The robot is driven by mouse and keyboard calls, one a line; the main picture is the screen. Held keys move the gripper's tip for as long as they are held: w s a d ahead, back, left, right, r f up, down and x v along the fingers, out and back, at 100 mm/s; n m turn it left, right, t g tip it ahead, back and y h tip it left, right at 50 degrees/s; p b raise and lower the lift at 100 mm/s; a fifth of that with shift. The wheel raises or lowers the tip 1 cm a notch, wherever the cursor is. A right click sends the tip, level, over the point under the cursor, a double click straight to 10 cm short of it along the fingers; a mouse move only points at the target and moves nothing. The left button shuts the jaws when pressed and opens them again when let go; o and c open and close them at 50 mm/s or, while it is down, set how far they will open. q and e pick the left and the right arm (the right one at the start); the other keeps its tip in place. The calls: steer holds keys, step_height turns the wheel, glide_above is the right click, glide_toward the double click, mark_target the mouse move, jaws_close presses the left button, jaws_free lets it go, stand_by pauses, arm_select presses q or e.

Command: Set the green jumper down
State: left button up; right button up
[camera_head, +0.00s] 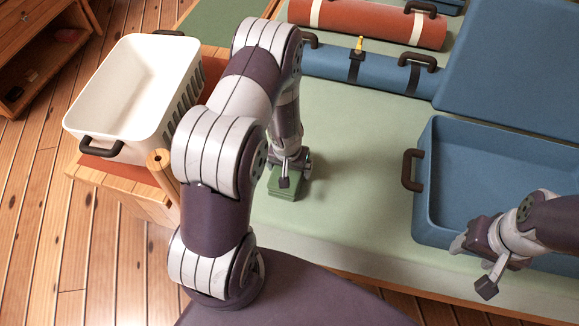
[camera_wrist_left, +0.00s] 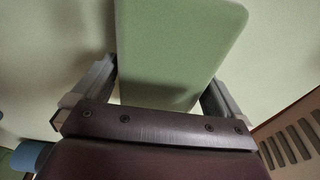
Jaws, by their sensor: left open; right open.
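The green jumper (camera_head: 284,184) is a small folded green block on the pale green top, left of centre in the head view. In the left wrist view the jumper (camera_wrist_left: 180,45) lies between the two fingers. My left gripper (camera_head: 290,172) points down right over the jumper. In the wrist view this gripper (camera_wrist_left: 155,90) is open, with a gap between each finger and the jumper. The arm hides part of the surface around it. My right gripper (camera_head: 477,262) is open and empty over the near edge of the blue suitcase (camera_head: 422,215).
A white basket (camera_head: 125,100) stands at the left on a wooden surface, near a wooden peg (camera_head: 162,175). A blue roll (camera_head: 375,72) and a red roll (camera_head: 370,22) with handles lie at the back. The pale green top (camera_head: 350,190) is clear between jumper and suitcase.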

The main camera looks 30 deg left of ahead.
arm_select(q)
steer(key=r+p, duration=0.1)
steer(key=r, duration=0.2)
steer(key=s+r+p, duration=0.1)
steer(key=r+p, duration=0.1)
steer(key=r, duration=0.2)
steer(key=r+p, duration=0.2)
steer(key=r, duration=0.1)
steer(key=shift+s+d+r, duration=0.2)
steer(key=shift+s+r, duration=0.05)
steer(key=shift+r, duration=0.05)
steer(key=s+d+r+m+p, duration=0.1)
steer(key=s+d+r+p, duration=0.1)
steer(key=r, duration=0.6)
steer(key=s+d+r+m+p, duration=0.1)
steer(key=s+d+r+p, duration=0.2)
steer(key=r, duration=0.5)
steer(key=s+d+r+p, duration=0.2)
steer(key=s+r+p, duration=0.1)
steer(key=r, duration=0.6)
steer(key=shift+s+d+m, duration=0.15)
steer(key=shift+s+m, duration=0.25)
steer(key=shift+s, duration=0.35)
